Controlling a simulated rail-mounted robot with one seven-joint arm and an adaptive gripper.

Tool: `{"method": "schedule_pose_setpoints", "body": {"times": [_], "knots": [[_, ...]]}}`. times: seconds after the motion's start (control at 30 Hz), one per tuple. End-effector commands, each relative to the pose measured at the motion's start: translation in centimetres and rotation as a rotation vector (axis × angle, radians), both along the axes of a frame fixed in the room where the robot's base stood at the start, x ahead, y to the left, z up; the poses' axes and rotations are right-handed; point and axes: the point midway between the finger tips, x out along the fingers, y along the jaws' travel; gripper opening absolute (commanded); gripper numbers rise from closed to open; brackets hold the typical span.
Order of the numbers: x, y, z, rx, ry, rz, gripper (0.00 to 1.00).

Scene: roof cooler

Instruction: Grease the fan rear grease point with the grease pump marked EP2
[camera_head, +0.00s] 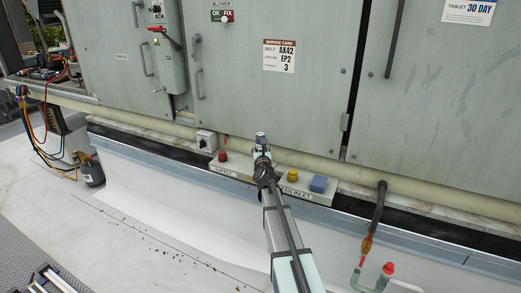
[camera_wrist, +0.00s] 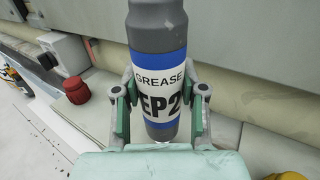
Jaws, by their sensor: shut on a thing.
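The grease pump (camera_wrist: 158,85) is a grey cylinder with blue bands and a white label reading GREASE EP2. It stands roughly upright in the wrist view, between the fingers of my gripper (camera_wrist: 160,100), which is shut on it. In the head view the top of the pump (camera_head: 261,137) shows above my gripper (camera_head: 262,158), in front of the grey cabinet. My gripper is over or close to the ledge with the FAN INLET label. Whether the pump touches the ledge is hidden. I cannot identify the fan rear grease point.
The ledge (camera_head: 240,174) holds a red knob-like thing (camera_head: 222,156), a yellow one (camera_head: 293,175) and a blue block (camera_head: 318,184). A service card (camera_head: 279,56) on the cabinet (camera_head: 240,100) reads EP2. A gauge hose set (camera_head: 45,125) hangs left. A pipe (camera_head: 375,220) stands right.

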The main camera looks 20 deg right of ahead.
Motion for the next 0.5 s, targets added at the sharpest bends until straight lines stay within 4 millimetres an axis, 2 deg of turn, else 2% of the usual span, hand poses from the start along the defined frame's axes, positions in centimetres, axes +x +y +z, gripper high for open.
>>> {"method": "schedule_pose_setpoints", "body": {"times": [0.5], "knots": [[0.02,0.02,-1.21,0.001,0.002,0.001,0.00]]}}
